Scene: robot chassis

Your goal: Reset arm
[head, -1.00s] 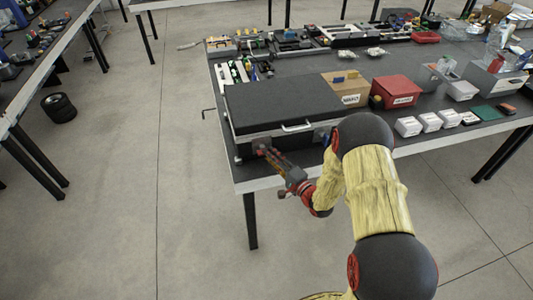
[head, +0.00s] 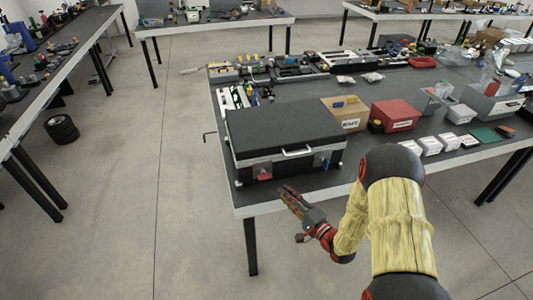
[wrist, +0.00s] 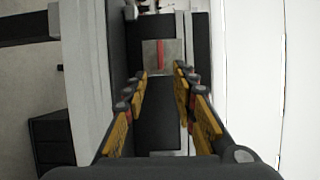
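My gripper (head: 288,192) is in front of the table's near edge, short of the black case. In the wrist view its two yellow-padded fingers (wrist: 160,78) stand apart with nothing between them. The black case (head: 280,112) lies on the table with its lid down. Its front has a silver handle (head: 298,153) and a red latch (head: 263,173) on the left. In the wrist view a red strip on a grey plate (wrist: 153,58) shows beyond the fingertips, apart from them. A second latch (head: 322,160) at the right of the front is too small to read.
A cardboard box (head: 350,121), a red bin (head: 395,116) and several white boxes (head: 428,145) stand right of the case. The table's front edge (head: 300,192) lies by my gripper.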

